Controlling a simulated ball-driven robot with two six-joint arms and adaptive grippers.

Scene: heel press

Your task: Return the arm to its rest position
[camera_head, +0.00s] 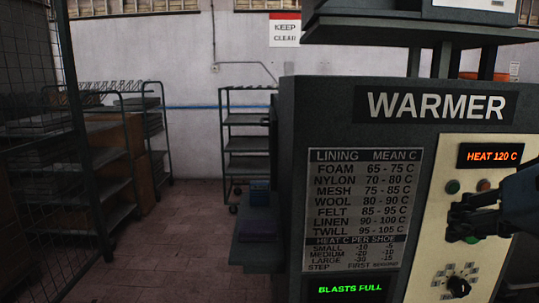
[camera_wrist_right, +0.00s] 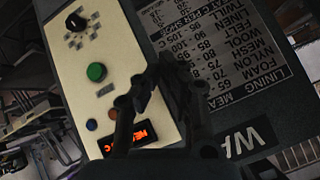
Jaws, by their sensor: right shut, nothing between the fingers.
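My right gripper (camera_head: 458,217) is black and comes in from the right edge of the head view, in front of the warmer's cream control panel (camera_head: 432,215). In the right wrist view its fingers (camera_wrist_right: 160,72) are shut with nothing between them, over the panel's edge by the lining chart. The green button (camera_wrist_right: 96,72) shows clear of the fingers there; in the head view the gripper partly covers it. I cannot tell the exact gap to the panel. My left gripper is not in view.
The warmer (camera_head: 380,85) fills the right side. Its orange display (camera_head: 490,156) reads HEAT 120 C; a green one (camera_head: 350,289) reads BLASTS FULL. A knob (camera_head: 458,286) sits low on the panel. Wheeled racks (camera_head: 250,145) stand behind; the floor (camera_head: 160,250) at left is clear.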

